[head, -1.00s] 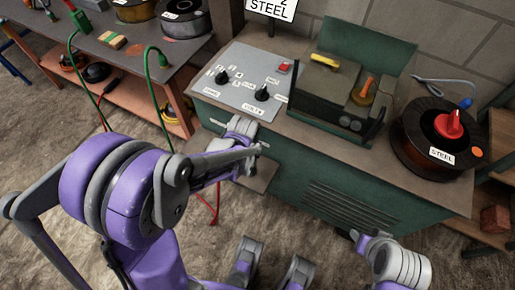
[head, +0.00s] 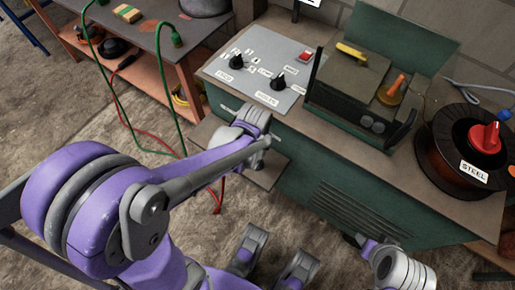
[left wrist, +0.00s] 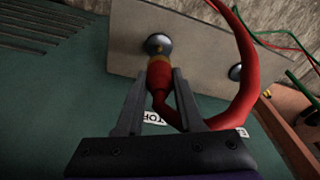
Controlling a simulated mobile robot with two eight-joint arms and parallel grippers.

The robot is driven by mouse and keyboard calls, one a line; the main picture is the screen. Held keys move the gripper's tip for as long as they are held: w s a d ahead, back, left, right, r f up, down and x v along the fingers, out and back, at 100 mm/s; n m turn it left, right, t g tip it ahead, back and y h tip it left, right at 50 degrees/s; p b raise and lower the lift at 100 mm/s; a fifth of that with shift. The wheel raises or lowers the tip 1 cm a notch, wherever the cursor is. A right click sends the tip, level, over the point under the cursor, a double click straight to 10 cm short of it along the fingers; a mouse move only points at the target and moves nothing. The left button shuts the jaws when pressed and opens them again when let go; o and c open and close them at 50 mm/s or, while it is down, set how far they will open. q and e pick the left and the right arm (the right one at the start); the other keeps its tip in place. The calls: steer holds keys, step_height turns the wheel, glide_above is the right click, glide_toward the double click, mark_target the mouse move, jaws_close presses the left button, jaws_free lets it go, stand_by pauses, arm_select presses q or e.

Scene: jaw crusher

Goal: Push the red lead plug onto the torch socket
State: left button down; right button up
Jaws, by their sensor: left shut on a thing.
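In the left wrist view my left gripper (left wrist: 159,76) is shut on the red lead plug (left wrist: 159,82), one finger on either side. The plug's brass-coloured collar points at a round dark metal socket (left wrist: 158,43) on a pale plate. The collar appears at or very near the socket's lower edge; I cannot tell whether it has entered. A partly hidden label (left wrist: 153,118) starting "TOR" lies near the plug. In the head view my left arm reaches to the welder's front left, where its wrist hides the plug and sockets.
A second socket (left wrist: 235,72) sits to the right on the plate. The red cable (left wrist: 246,75) loops right of the plug. The green welder cabinet (head: 345,190) carries a control panel (head: 258,75) and a wire spool (head: 440,150). A workbench (head: 140,45) with green leads stands left.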

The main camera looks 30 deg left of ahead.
mark_target(257, 163)
arm_select(q)
steer(key=shift+f+b, duration=1.55)
steer(key=shift+f, duration=0.85)
steer(key=shift+f+b, duration=0.35)
steer(key=shift+f, duration=0.25)
stand_by(0.3)
steer(key=shift+c, duration=2.3)
jaws_free()
steer(key=shift+r, duration=0.1)
step_height(257, 163, up, 11)
steer(key=s+p, duration=0.1)
steer(key=p, duration=0.3)
steer(key=shift+s+d+f, duration=0.2)
steer(key=shift+s+d, duration=0.05)
steer(key=shift+s, duration=0.05)
